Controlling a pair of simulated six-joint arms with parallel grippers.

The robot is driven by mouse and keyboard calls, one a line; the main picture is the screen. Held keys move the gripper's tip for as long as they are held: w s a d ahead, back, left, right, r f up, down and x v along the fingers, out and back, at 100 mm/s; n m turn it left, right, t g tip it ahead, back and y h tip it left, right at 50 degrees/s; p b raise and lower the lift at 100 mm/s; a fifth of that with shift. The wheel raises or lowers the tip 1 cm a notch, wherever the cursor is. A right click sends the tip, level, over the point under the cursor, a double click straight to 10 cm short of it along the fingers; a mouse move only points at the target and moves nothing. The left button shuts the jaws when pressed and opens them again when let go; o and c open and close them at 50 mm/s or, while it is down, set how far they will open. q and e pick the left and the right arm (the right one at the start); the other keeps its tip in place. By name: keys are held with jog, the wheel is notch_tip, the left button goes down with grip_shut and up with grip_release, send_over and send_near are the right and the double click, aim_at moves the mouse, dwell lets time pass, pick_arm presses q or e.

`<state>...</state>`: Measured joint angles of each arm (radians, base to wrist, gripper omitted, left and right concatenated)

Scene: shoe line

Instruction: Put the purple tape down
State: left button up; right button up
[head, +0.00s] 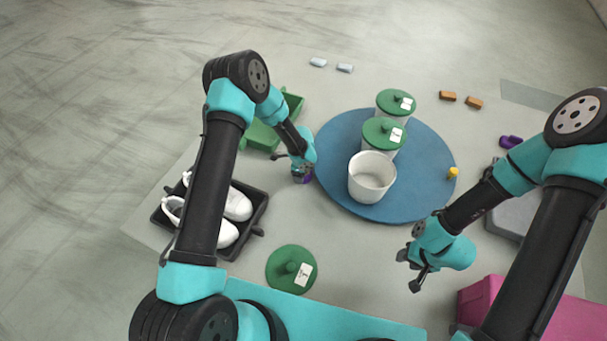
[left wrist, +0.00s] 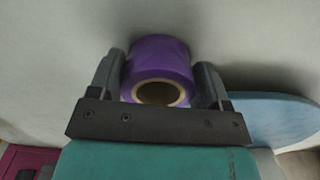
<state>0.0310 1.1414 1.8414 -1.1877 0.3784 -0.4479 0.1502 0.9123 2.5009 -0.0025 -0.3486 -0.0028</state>
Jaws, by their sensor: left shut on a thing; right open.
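The purple tape (left wrist: 158,58) is a roll with a brown cardboard core. It sits between the two fingers of my left gripper (left wrist: 160,76), which is shut on it. In the head view the tape (head: 302,179) shows as a small purple patch under the left gripper, mostly hidden by it. It is just left of the blue round mat, at or close to the table top; I cannot tell whether it touches. My right gripper (head: 411,272) is open and empty, at the lower right of the blue mat.
The blue mat (head: 415,190) bears a white open pot (head: 371,180), two green-lidded pots and a yellow piece. A black tray (head: 256,215) with white shoes, a green bin (head: 262,136) and a loose green lid (head: 280,278) stand near the left gripper. A pink box (head: 482,300) is lower right.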

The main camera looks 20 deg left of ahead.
pick_arm(q)
jog(key=shift+c, duration=0.4)
jog(key=shift+r, duration=0.15)
jog(key=shift+r, duration=1.75)
jog(key=shift+s+d+f, duration=0.1)
jog(key=shift+s, duration=0.5)
jog(key=s+d, duration=0.1)
jog(key=s, duration=0.3)
jog(key=s+d+r, duration=0.1)
jog(key=s+d, duration=0.1)
jog(key=s, duration=0.3)
jog(key=s+d, duration=0.1)
jog(key=s, duration=0.4)
jog(key=shift+s+d+r, duration=0.1)
jog(key=shift+d+r, duration=0.05)
jog(key=shift+r, duration=0.1)
